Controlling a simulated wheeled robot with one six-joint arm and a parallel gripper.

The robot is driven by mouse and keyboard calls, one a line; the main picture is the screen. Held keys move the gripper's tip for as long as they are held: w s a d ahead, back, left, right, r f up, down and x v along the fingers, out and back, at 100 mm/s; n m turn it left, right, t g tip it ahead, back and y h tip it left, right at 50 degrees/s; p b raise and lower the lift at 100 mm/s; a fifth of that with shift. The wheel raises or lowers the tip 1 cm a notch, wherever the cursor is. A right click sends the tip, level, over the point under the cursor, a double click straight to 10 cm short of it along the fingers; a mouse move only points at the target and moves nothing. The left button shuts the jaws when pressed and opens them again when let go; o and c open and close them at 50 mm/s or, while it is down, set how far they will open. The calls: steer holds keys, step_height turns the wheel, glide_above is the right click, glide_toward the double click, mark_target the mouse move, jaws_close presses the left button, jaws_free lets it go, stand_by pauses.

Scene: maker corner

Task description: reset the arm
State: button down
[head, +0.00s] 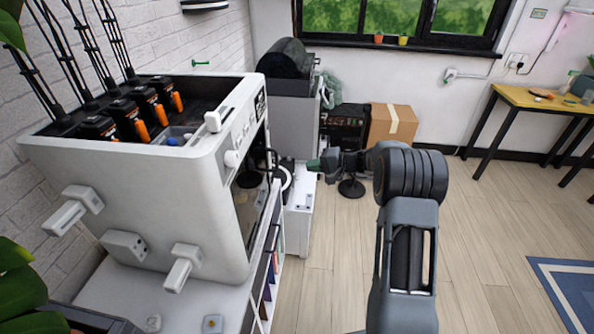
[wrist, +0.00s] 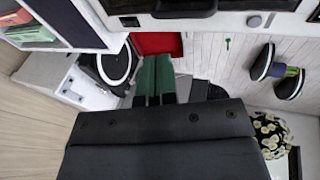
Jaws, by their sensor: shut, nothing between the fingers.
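My gripper (head: 314,164) is at the end of my arm in the middle of the head view, pointing left toward the front of the large white machine. Its green fingers are together in the wrist view (wrist: 155,78), with nothing between them. My arm reaches up from the bottom right of the head view and bends left at the elbow. The gripper is in the air, apart from the machine as far as I can tell.
The white machine (head: 130,165) stands at left on a white cabinet (head: 190,290). A turntable (wrist: 113,65) is beyond the fingers. A cardboard box (head: 393,124) stands by the back wall, a yellow table (head: 520,98) at right. The wooden floor (head: 480,240) at right is clear.

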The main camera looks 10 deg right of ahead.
steer(key=v, duration=0.4)
